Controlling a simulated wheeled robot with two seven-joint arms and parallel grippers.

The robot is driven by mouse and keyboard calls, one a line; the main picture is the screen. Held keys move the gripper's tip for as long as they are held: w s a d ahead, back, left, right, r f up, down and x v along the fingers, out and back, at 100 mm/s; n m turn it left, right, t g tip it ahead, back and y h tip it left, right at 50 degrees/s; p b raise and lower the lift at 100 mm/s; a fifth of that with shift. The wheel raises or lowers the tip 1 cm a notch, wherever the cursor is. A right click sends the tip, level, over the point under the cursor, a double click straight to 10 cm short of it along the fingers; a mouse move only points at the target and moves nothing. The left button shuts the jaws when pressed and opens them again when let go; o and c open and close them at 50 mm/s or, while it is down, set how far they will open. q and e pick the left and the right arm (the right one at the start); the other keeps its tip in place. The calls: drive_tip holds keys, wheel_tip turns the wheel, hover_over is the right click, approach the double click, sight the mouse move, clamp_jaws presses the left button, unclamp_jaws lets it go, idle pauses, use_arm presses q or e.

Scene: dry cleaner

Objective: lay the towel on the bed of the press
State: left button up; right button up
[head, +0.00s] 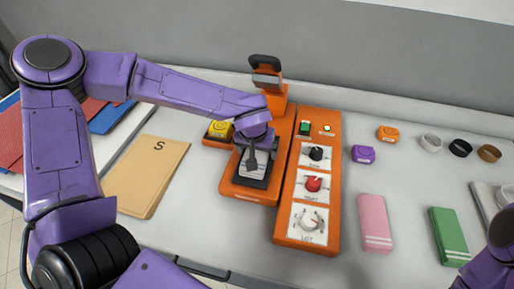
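The orange press (228,186) stands at mid-table with its upper part (266,80) raised at the back. Its bed has a dark plate (243,182). A small pale, white-grey piece that looks like a folded towel (258,172) is over the bed. My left gripper (252,164) points down right above it and hides part of it. I cannot tell whether the fingers grip the piece or whether it rests on the plate. A pink towel (374,222) and a green towel (447,236) lie on the table to the right. My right gripper is out of view; only part of that arm shows at lower right.
An orange control panel (285,213) with several knobs adjoins the press on the right. A yellow button (219,129) is at its left. A tan folder marked S (146,172) lies left. Purple (363,154) and orange (388,133) blocks and several rings (431,142) are at right.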

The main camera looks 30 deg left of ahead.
use_arm(q)
drive_tip(key=shift+r, duration=0.1)
drive_tip(key=v, duration=1.2)
